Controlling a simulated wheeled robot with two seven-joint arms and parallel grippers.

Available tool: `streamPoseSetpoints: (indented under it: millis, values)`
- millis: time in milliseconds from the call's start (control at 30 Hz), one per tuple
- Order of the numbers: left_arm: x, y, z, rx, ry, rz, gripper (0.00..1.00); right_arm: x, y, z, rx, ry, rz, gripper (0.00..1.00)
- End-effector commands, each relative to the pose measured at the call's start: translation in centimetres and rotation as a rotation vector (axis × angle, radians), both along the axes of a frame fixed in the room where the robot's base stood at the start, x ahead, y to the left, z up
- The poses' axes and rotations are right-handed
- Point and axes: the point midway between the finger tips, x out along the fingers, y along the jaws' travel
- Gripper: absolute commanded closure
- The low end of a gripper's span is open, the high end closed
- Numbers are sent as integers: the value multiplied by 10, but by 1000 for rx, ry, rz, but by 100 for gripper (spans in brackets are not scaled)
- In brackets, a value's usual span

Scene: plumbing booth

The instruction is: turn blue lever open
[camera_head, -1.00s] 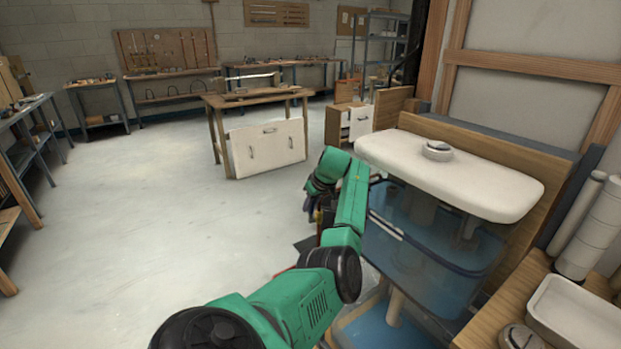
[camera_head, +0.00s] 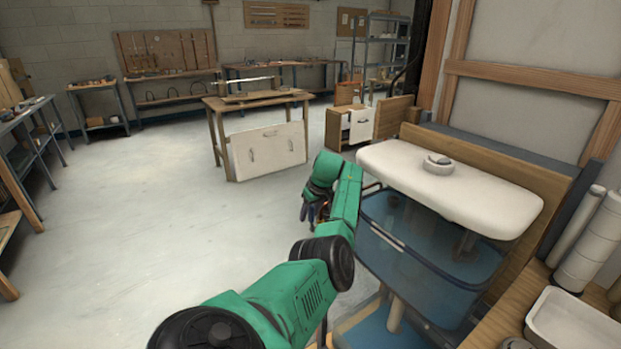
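I cannot make out a blue lever in the head view. My green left arm reaches forward from the bottom. My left gripper (camera_head: 307,213) hangs at its far end, dark and small, to the left of the blue see-through tank (camera_head: 410,250) under the white top. It is partly hidden by my own wrist, so whether its fingers are open or shut does not show. I see nothing held in it. My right gripper is not in view.
White pipes (camera_head: 590,240) and a white tray (camera_head: 575,320) stand at the right. A wooden bench (camera_head: 256,99) stands farther back. The floor at the left is clear.

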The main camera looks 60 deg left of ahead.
Motion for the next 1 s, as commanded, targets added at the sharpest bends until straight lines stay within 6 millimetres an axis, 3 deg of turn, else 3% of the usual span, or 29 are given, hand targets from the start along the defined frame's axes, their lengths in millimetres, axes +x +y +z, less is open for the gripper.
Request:
streamPoseSetpoints:
  millis: [267, 367, 700, 833, 1000]
  values:
    - [1, -3, 6, 1, -1, -2, 50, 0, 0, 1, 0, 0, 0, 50]
    - [1, -9, 23, 2, -3, 0, 50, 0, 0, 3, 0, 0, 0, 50]
    - [2, -44, 112, 0, -4, 0, 50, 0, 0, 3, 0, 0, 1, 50]
    - [1, -52, 130, -1, -1, -1, 50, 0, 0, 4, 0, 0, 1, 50]
    - [1, -54, 135, -1, 0, 0, 50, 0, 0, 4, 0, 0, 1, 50]
